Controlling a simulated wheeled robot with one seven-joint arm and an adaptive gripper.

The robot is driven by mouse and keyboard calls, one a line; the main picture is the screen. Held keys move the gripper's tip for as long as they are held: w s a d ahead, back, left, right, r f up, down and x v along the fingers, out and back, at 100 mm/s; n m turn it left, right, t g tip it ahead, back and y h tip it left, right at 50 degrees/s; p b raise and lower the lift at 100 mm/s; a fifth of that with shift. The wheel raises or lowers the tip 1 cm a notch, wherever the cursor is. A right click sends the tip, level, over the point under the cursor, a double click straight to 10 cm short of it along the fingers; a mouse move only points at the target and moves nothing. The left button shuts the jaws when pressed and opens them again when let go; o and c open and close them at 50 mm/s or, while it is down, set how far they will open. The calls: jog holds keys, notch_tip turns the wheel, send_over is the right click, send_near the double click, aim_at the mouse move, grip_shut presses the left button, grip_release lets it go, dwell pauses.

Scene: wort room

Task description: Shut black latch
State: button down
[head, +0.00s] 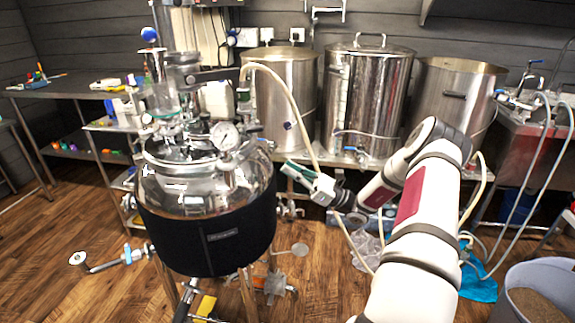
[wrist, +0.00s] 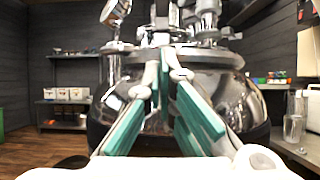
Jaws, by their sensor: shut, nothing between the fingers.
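A steel vessel (head: 195,183) with a black jacket (head: 215,235) stands left of centre in the head view. Its domed lid carries clamps, fittings and a round pressure gauge (head: 224,136). I cannot pick out the black latch for certain among the fittings. My gripper (head: 288,170) is beside the vessel's right side in the head view, with its teal finger pads pointing left toward it. In the wrist view my gripper (wrist: 166,62) is shut and empty, and the shiny vessel (wrist: 222,88) fills the space behind the fingers. I cannot tell whether the fingertips touch it.
A pale hose (head: 290,95) arches from the vessel's top down past my gripper. Large steel pots (head: 366,95) stand on a bench behind. A grey bin (head: 542,285) is at the lower right. Wooden floor (head: 60,225) is open at the left.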

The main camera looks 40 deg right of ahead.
send_near(248, 129)
notch_tip(248, 129, down, 2)
jog(key=w+a, duration=0.2)
jog(key=w, duration=0.1)
jog(key=shift+w+a+r, duration=0.1)
jog(key=shift+a+r, duration=0.1)
jog(key=shift+r, duration=0.55)
jog(key=shift+w+a+r, duration=0.1)
jog(key=shift+a+r, duration=0.15)
jog(key=shift+r, duration=0.55)
jog(key=shift+s+p, duration=0.1)
jog(key=shift+p, duration=0.25)
jog(key=shift+r+g+h+p, duration=0.3)
jog(key=shift+g+p, duration=0.1)
jog(key=shift+p, duration=0.15)
